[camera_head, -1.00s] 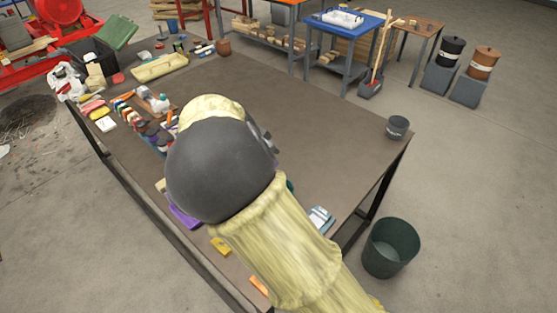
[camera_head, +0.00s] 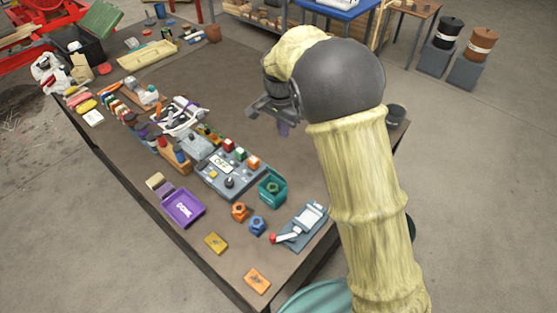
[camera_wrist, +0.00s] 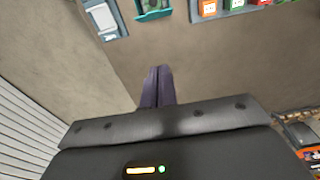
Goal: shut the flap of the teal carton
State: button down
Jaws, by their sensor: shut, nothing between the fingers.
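The teal carton (camera_head: 272,187) stands on the table at the right end of the grey control panel. Its top looks open, with something dark green inside. In the wrist view the carton (camera_wrist: 153,15) is cut by the top edge, with a teal strip along its near side; I cannot tell whether that strip is the flap. My gripper (camera_head: 283,129) is above the table, beyond the carton in the head view and apart from it. Its purple fingers (camera_wrist: 157,72) are together and empty, over bare tabletop.
The grey control panel (camera_head: 211,182) with coloured blocks stands left of the carton. A grey clamp-like device (camera_head: 300,228) with a red knob lies to its right. Orange and blue nuts (camera_head: 257,226) and a purple tray (camera_head: 184,207) are in front. The tabletop behind the carton is mostly clear.

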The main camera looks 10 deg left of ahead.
jog(key=f, duration=0.1)
jog(key=p, duration=0.4)
send_over(276, 174)
jog(key=f, duration=0.6)
jog(key=w+f, duration=0.1)
jog(key=f, duration=0.3)
jog(key=shift+f, duration=0.2)
